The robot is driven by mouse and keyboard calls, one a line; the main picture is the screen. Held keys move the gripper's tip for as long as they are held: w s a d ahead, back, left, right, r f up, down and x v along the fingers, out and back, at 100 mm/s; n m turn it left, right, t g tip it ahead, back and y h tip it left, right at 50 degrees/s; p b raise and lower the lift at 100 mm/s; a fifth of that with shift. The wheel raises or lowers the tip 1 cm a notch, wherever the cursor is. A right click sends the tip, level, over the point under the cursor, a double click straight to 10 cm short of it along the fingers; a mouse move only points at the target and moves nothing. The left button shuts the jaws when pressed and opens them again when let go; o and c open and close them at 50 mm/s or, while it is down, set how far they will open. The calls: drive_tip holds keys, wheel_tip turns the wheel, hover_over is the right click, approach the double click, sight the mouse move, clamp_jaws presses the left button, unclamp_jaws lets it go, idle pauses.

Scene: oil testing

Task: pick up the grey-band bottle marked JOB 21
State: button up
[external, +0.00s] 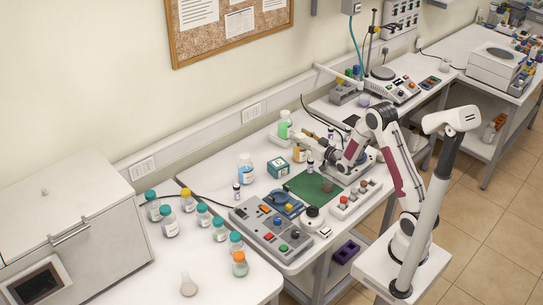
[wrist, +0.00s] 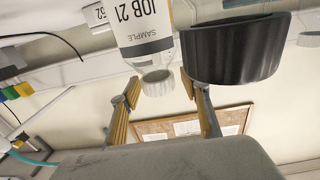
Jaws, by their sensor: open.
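In the wrist view, the bottle marked JOB 21 (wrist: 145,30) appears upside down, white with a dark grey band and a pale ribbed cap (wrist: 157,83). My gripper (wrist: 160,86) is open. Its two yellowish fingers appear on either side of the cap, with a gap showing on both sides; how deep the bottle sits between them I cannot tell. In the external view my gripper (external: 303,141) is low over the back of the middle bench, near an amber bottle (external: 299,154). I cannot pick out the JOB 21 bottle there.
A large black ribbed cap (wrist: 236,50) is close beside the right finger. On the bench are a small vial (external: 310,166), a green bottle (external: 284,126), a blue bottle (external: 246,168) and a green mat (external: 308,187).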

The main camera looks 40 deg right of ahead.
idle(0.3)
clamp_jaws()
drive_tip(key=shift+r, duration=0.2)
drive_tip(key=shift+r, duration=4.9)
